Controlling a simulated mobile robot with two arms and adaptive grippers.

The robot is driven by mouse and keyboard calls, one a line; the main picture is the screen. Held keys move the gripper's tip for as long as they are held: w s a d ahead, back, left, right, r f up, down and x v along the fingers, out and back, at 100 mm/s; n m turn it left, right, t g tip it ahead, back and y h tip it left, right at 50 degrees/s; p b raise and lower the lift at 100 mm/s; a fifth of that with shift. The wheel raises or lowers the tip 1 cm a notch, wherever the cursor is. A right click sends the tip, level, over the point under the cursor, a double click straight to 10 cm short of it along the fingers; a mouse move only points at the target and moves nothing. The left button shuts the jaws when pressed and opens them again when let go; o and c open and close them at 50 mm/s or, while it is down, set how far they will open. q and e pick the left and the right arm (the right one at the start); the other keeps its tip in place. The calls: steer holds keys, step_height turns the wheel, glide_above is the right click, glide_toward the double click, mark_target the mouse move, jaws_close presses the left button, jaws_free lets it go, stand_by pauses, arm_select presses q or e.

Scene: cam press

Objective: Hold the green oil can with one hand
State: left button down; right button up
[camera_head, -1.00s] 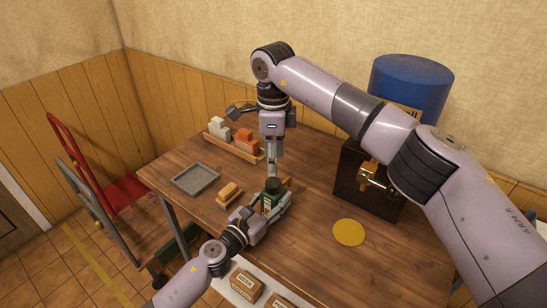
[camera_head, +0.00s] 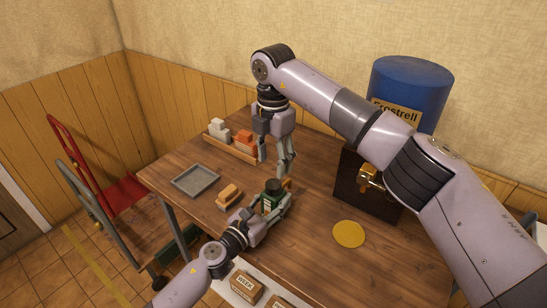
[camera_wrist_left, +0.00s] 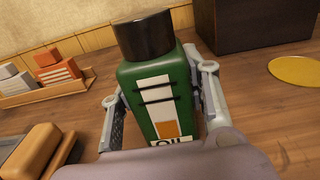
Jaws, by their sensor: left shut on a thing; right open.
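The green oil can (camera_head: 269,203), with a black cap and a white and orange label, stands on the wooden table. It fills the middle of the left wrist view (camera_wrist_left: 158,95), slightly tilted in the picture. My left gripper (camera_head: 272,204) is shut on the can, with one finger on each side of it; it also shows in the left wrist view (camera_wrist_left: 158,105). My right gripper (camera_head: 276,165) is open and empty, pointing down above and behind the can. The can's lower part is hidden by my left gripper.
A grey tray (camera_head: 195,180) and an orange-brown block (camera_head: 229,193) lie to the left. A wooden rack (camera_head: 232,149) holds white and orange pieces behind. A dark press box (camera_head: 366,186), blue drum (camera_head: 411,88) and yellow disc (camera_head: 349,233) are to the right.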

mark_target(273, 183)
steer(key=m, duration=0.6)
steer(key=shift+m, duration=0.3)
steer(key=m, duration=0.4)
steer(key=shift+m, duration=0.4)
steer(key=shift+f+m, duration=0.3)
steer(key=shift+f, duration=3.7)
steer(key=shift+c, duration=0.5)
